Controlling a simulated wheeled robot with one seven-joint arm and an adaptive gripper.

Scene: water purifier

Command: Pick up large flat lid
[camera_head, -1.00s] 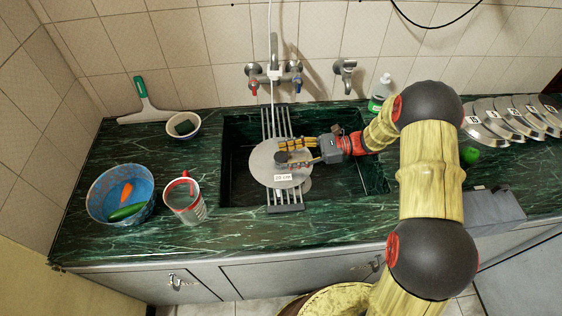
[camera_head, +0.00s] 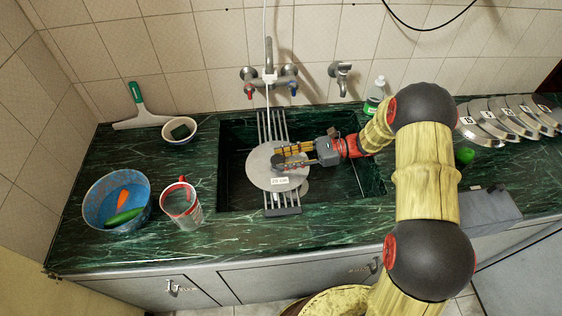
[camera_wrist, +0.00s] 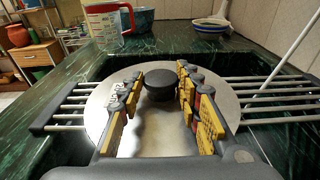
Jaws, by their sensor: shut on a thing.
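The large flat lid (camera_head: 260,174) is a round silver disc with a black knob and a white "20 cm" label. It lies over the metal bar rack (camera_head: 283,210) across the sink, and I cannot tell whether it touches the bars. My gripper (camera_head: 281,159) reaches in from the right and is shut on the lid's knob. In the wrist view, the yellow-padded fingers of my gripper (camera_wrist: 160,78) stand on either side of the knob (camera_wrist: 160,85), with the lid's silver face (camera_wrist: 107,100) below. A smaller silver edge shows below the lid at its right.
A faucet (camera_head: 270,75) stands behind the sink. A measuring cup (camera_head: 183,207) and a blue bowl (camera_head: 98,213) with vegetables stand left. A small bowl (camera_head: 181,131) and squeegee (camera_head: 140,108) are at the back left. Several lids (camera_head: 505,122) lean at right, near a soap bottle (camera_head: 375,97).

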